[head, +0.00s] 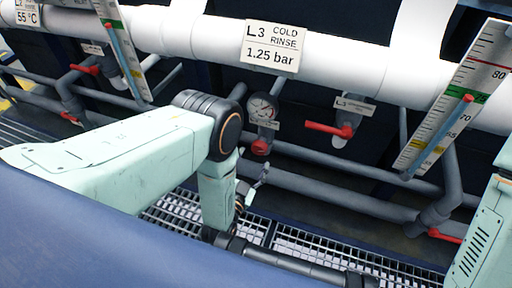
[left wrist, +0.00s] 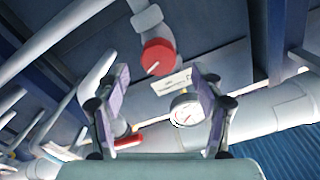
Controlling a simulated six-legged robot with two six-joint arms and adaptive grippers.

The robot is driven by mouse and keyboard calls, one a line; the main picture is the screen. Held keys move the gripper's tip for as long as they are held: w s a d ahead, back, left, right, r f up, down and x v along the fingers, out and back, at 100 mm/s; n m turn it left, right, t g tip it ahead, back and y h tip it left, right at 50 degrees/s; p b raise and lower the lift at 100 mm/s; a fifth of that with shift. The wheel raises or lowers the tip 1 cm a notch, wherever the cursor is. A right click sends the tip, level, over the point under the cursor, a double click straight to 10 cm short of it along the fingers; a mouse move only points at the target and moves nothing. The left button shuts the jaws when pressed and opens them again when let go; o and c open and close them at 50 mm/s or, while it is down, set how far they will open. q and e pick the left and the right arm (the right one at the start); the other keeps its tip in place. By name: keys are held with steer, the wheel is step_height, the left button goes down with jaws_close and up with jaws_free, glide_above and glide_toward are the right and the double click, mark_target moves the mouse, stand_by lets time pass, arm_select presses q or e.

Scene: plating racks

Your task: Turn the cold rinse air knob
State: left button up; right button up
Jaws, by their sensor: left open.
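The cold rinse air knob (head: 261,147) is round and red, just under a dial gauge (head: 262,108) and below the L3 COLD RINSE sign (head: 272,47). In the left wrist view the red knob (left wrist: 158,57) has a white mark on its face. It appears between and beyond the fingertips, with no contact visible. My left gripper (head: 254,184) is below the knob in the head view, partly hidden by its own arm. In the left wrist view its two fingers (left wrist: 160,84) are apart and empty. My right gripper does not show.
A red lever valve (head: 330,130) is to the right of the knob. A thick white pipe (head: 350,60) runs above, and grey pipes (head: 330,190) run below. A thermometer scale (head: 455,100) stands at the right. Metal grating (head: 310,247) covers the floor.

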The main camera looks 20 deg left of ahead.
mark_target(258, 151)
arm_select(q)
steer(key=w, duration=0.2)
steer(key=w+b, duration=0.1)
steer(key=w, duration=0.1)
steer(key=shift+w+d+f, duration=0.1)
steer(key=shift+d+f, duration=0.05)
steer(key=shift+d, duration=0.05)
steer(key=shift+w+b, duration=0.5)
steer(key=shift+w, duration=0.3)
steer(key=c, duration=1.2)
steer(key=shift+o, duration=0.2)
steer(key=shift+n+p, duration=0.5)
steer(key=shift+n, duration=0.9)
steer(key=o, duration=1.2)
steer(key=shift+c, duration=0.2)
steer(key=shift+s, duration=0.1)
